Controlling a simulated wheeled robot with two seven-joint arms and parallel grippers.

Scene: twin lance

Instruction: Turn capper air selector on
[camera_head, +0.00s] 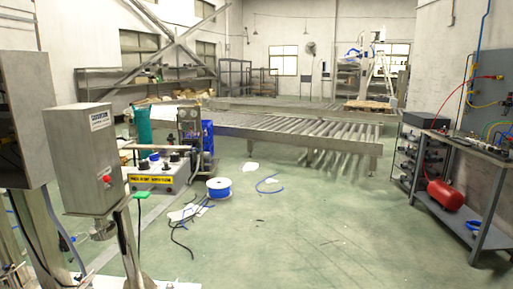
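Neither of my grippers shows in the head view. A grey metal control box (88,165) stands on a post at the left, with a small label near its top and a red button (107,178) on its right-hand face. A white unit with dark knobs (160,175) and a yellow lettered strip stands just behind it. I cannot tell which control, if any of these, is the capper air selector, or its setting.
A taller grey cabinet (25,110) is at the left edge. A blue cable spool (219,188) and loose cables lie on the green floor. A roller conveyor (300,135) crosses behind. A workbench with a red tank (445,195) stands right. The middle floor is mostly clear.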

